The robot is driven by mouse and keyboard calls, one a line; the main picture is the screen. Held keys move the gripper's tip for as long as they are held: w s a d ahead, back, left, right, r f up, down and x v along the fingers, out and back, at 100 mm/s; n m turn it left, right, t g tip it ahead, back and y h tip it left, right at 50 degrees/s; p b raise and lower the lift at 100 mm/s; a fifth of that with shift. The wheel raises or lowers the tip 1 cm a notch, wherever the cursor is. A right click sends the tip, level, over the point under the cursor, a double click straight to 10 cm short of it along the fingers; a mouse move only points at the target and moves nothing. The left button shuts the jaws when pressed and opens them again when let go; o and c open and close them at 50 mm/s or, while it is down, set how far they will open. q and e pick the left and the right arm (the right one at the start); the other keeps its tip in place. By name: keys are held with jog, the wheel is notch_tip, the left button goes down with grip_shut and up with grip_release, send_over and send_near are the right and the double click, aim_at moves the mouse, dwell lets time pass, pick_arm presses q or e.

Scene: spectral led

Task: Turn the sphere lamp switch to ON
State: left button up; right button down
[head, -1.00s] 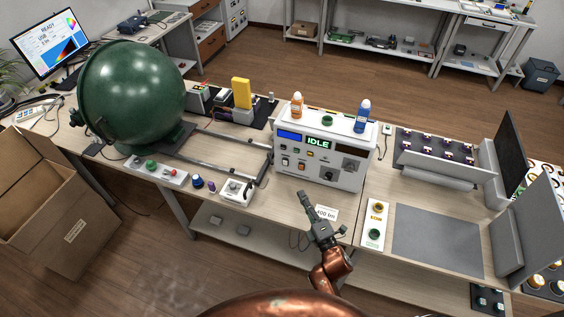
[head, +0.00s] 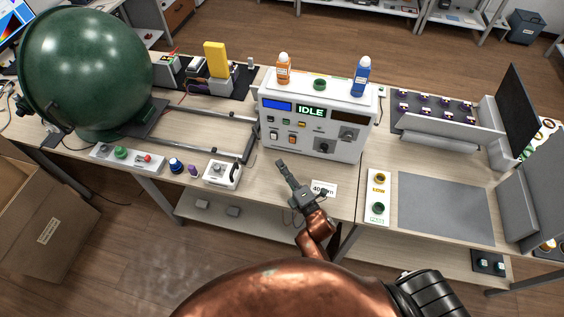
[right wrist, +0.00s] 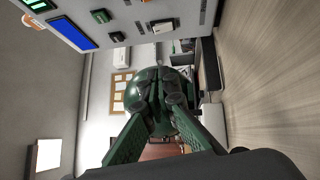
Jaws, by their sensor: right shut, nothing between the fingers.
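The big dark green sphere (head: 85,70) stands at the left of the bench; it also shows behind the fingers in the right wrist view (right wrist: 181,124). A white control unit (head: 318,125) reading IDLE carries buttons and dark rotary knobs (head: 348,134). I cannot read which control is labelled sphere lamp. My right gripper (head: 281,164) is shut and empty in front of the unit's lower left, right of the small box, apart from both. It also shows in the right wrist view (right wrist: 158,85). My left gripper is not in view.
An orange-labelled bottle (head: 283,70) and a blue bottle (head: 361,78) stand on the unit. A paper card (head: 323,189) lies by my right gripper. Metal rails (head: 215,147) run left of the unit.

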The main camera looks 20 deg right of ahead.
aim_at(274, 137)
jog(key=shift+w+d+r, duration=0.15)
jog(key=shift+w+r, duration=0.1)
jog(key=shift+w, duration=1.5)
jog(key=shift+w+d+r, duration=0.1)
jog(key=shift+w+r, duration=0.1)
jog(key=shift+w, duration=1.6)
jog(key=shift+w+d+r, duration=0.15)
jog(key=shift+w+r, duration=0.1)
jog(key=shift+w, duration=1.5)
